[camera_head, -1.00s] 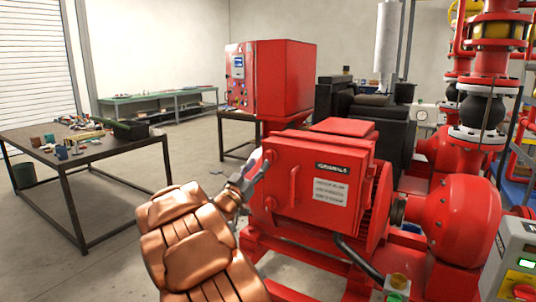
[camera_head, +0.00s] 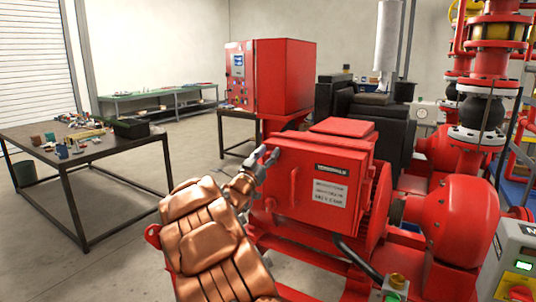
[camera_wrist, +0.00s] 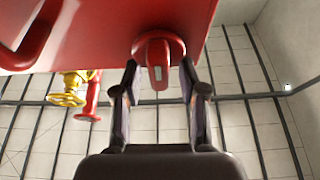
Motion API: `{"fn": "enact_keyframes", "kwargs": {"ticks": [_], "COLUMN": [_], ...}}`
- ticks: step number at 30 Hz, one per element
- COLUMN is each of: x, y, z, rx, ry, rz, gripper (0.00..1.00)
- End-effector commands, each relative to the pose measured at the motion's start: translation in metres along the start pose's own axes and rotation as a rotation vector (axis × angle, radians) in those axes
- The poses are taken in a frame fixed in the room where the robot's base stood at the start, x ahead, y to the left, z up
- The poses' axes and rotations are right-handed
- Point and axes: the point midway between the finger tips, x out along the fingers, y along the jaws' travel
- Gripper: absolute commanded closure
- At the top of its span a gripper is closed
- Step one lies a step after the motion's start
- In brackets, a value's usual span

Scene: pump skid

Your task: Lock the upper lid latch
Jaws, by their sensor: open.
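The red terminal box (camera_head: 305,205) stands on the pump skid, with a handle and pale labels on its closed lid. In the wrist view, a rounded red latch (camera_wrist: 154,50) with a pale mark sits at the box's edge (camera_wrist: 105,45). My open gripper (camera_wrist: 158,78) has one fingertip on each side of this latch; whether they touch it I cannot tell. In the head view, my gripper (camera_head: 266,158) is at the upper left corner of the lid and hides the latch there.
A dark table (camera_head: 100,150) with small parts stands at the left. A red control cabinet (camera_head: 285,75) is behind the box. A red pump casing (camera_head: 460,215) is at the right. In the wrist view, a yellow valve wheel (camera_wrist: 68,98) shows at the left.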

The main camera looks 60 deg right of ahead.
Motion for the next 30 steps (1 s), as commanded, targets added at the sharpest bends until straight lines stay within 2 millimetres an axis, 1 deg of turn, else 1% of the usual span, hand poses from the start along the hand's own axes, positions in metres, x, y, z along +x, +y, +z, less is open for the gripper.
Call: {"fn": "enact_keyframes", "kwargs": {"ticks": [2, 14, 25, 30], "x": [-0.0001, -0.0003, -0.0011, -0.0022], "y": [0.0000, 0.0002, 0.0008, 0.0009], "z": [-0.0001, 0.0007, 0.0048, 0.0072], "rx": [0.000, 0.000, 0.001, 0.029], "ry": [0.000, -0.001, -0.008, -0.011], "rz": [0.000, 0.000, 0.002, 0.014], "gripper": [0.58, 0.99, 1.00, 1.00]}}
